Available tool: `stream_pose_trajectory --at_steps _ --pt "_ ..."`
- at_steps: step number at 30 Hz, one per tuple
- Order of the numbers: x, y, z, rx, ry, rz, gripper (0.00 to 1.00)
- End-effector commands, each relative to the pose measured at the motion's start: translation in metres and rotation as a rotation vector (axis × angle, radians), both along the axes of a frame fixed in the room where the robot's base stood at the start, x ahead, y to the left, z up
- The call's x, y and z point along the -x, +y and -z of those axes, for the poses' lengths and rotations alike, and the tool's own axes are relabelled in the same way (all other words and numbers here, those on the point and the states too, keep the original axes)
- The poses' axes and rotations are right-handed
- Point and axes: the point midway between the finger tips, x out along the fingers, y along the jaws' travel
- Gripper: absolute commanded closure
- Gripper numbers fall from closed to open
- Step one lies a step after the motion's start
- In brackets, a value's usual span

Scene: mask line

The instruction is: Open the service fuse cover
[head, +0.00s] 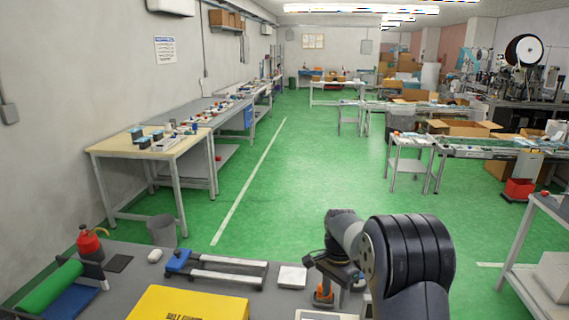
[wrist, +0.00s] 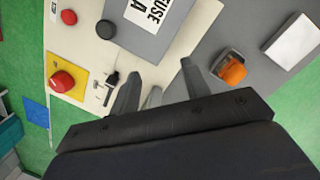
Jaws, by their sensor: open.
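The service fuse cover shows in the wrist view as a grey panel (wrist: 127,45) with a white label (wrist: 153,14) reading "FUSE A", cut off by the top edge. It lies on a cream panel (wrist: 203,28) and looks closed, though its far part is out of frame. My gripper (wrist: 160,67) is open, its two fingers spread at the cover's near edge. I cannot tell whether they touch it. A small grey piece (wrist: 153,97) shows between the fingers; I cannot tell what it is. In the head view my arm hides most of this area.
Beside the cover are a black knob (wrist: 105,29), a red button on a yellow plate (wrist: 62,82) and a small black key-like part (wrist: 110,79). An orange-topped item (wrist: 233,70) and a white block (wrist: 292,43) stand right. A yellow box (head: 190,304) lies left in the head view.

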Motion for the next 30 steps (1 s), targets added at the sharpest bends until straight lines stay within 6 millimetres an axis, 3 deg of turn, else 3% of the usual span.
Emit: stream_pose_trajectory --at_steps 12,30 --pt "-0.021 -0.009 0.002 -0.009 0.063 0.000 0.55" --pt "-0.019 -0.008 0.003 -0.012 0.083 -0.009 0.55"
